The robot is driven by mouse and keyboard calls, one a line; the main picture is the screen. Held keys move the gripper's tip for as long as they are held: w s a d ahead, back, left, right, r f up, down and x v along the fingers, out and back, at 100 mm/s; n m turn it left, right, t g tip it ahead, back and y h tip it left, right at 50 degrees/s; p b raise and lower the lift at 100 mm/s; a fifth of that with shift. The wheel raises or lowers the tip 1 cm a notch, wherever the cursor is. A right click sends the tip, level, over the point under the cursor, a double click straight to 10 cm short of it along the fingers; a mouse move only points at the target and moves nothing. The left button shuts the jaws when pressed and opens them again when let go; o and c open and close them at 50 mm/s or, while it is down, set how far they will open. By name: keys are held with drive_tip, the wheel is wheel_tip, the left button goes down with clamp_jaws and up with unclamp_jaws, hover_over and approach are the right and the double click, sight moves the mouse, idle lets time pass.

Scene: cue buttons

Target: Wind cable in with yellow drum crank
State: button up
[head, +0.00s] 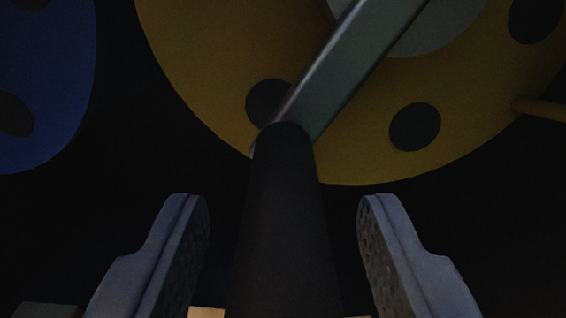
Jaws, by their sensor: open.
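The yellow drum (200,60) fills the upper middle of the head view, a round disc with dark round spots. A grey metal crank arm (345,70) runs across its face from upper right to lower left. A dark crank handle (285,220) joins the arm's lower end and points toward me. My gripper (284,205) is open, with one grey finger on each side of the handle. A dark gap shows between the handle and each finger. The drum's top and any cable are out of view or cannot be made out.
A blue disc (60,70) with dark spots stands at the upper left, apart from the yellow drum. A thin yellow rod (540,109) sticks out at the right edge. The scene is dim, and the area around the drums is black.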

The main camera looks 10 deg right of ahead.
drive_tip(key=shift+w+d, duration=0.15)
drive_tip(key=shift+w, duration=0.55)
clamp_jaws()
drive_tip(key=shift+d, duration=0.1)
